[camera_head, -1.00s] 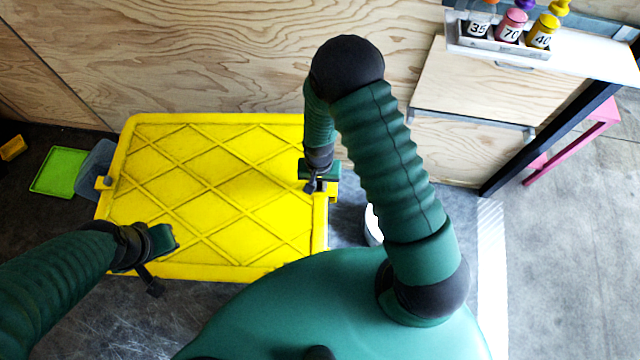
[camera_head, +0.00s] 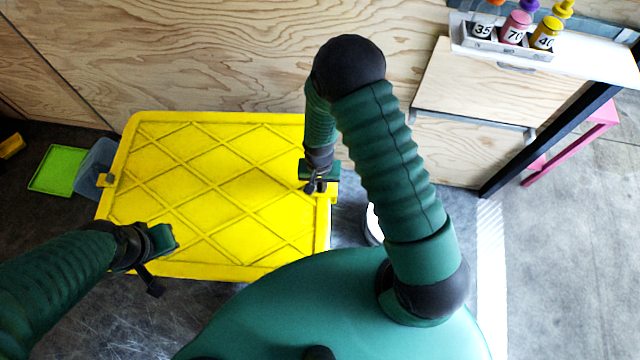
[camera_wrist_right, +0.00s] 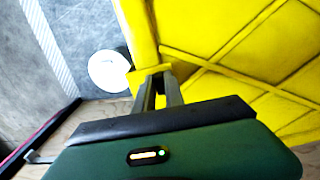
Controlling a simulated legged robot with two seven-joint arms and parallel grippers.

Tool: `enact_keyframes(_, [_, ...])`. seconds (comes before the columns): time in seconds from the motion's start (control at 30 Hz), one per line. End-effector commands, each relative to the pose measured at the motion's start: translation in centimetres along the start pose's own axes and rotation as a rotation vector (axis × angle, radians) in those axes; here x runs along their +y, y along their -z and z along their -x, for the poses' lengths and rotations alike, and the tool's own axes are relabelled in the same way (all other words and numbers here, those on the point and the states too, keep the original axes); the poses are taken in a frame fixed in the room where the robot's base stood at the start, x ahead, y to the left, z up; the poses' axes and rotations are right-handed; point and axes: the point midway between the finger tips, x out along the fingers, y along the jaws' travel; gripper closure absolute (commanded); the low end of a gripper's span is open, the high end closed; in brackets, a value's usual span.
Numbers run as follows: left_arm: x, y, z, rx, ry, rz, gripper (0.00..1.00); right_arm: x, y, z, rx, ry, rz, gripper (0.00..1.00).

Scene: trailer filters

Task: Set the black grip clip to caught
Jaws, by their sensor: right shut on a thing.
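A large yellow lid (camera_head: 215,195) with raised diamond ribs covers a box on the floor. My right gripper (camera_head: 318,187) is at the lid's right edge. In the right wrist view its two grey fingers (camera_wrist_right: 158,88) are closed on a clip (camera_wrist_right: 139,80) at the lid's edge. Its yellow part shows; no black grip is visible, as the fingers hide part of it. I cannot tell whether this clip is caught. Another clip (camera_head: 105,181) sits on the lid's left edge. My left gripper (camera_head: 153,284) hangs over the lid's front left corner, away from both clips; its jaw opening is unclear.
A white round container (camera_head: 374,225) stands on the floor right of the box and shows in the right wrist view (camera_wrist_right: 109,71). A green tray (camera_head: 58,169) and a grey bin (camera_head: 95,165) lie left. A shelf holds numbered bottles (camera_head: 515,30). A plywood wall stands behind.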

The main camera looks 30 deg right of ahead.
Motion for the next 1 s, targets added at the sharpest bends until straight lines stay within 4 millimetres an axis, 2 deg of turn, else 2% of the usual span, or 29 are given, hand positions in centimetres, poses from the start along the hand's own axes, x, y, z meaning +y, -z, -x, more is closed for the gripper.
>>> enact_keyframes(0.2, [0.0, -0.1, -0.2, 0.000, 0.000, 0.000, 1.00, -2.3, 0.1, 0.1, 0.004, 0.004, -0.001, 1.00])
enact_keyframes(0.4, [0.0, -0.1, -0.2, 0.000, 0.000, 0.000, 1.00, -2.3, 0.2, 0.1, 0.004, 0.005, -0.002, 1.00])
enact_keyframes(0.43, [0.0, -0.1, -0.2, 0.000, 0.000, 0.000, 1.00, -2.3, 0.2, 0.1, 0.004, 0.005, -0.002, 0.85])
enact_keyframes(0.6, [0.0, -0.1, -0.2, 0.000, 0.000, 0.000, 1.00, -2.2, 0.1, 0.1, 0.003, 0.003, -0.001, 0.64])
enact_keyframes(0.87, [0.0, -0.1, -0.2, 0.000, 0.000, 0.000, 1.00, -2.1, 0.1, 0.1, 0.002, 0.002, -0.001, 0.64])
enact_keyframes(1.0, [0.0, -0.1, -0.3, 0.000, 0.000, 0.000, 1.00, -2.2, 0.1, 1.2, 0.004, 0.003, 0.000, 0.64])
